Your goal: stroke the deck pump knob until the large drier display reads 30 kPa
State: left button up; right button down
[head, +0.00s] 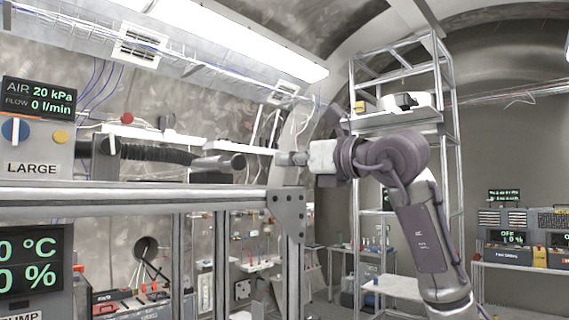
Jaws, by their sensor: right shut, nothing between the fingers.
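The large drier display (40,98) at the left edge reads AIR 20 kPa and FLOW 0 l/min. It sits above a grey panel marked LARGE (32,168), which has a blue dial (15,130) and a yellow button (61,137). A box at the lower left has a label ending in PUMP (20,316), cut off by the frame. I cannot make out a deck pump knob. My right gripper (281,158) comes in from the right, pointing left, shut and empty. It is above the frame's corner post, to the right of the nozzle. My left gripper is out of view.
A black hose (150,152) ends in a grey nozzle (222,162) above the metal frame rail (140,201). A lower display (30,262) shows °C and %, partly cut off. A metal shelf tower (440,90) stands behind my right arm. Benches with equipment stand at the back right.

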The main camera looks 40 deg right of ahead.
jog(key=shift+w+d+f, duration=0.1)
jog(key=shift+w+d, duration=0.1)
jog(key=shift+w, duration=0.05)
jog(key=shift+s+a, duration=0.1)
dwell(0.4)
dwell(0.3)
dwell(0.6)
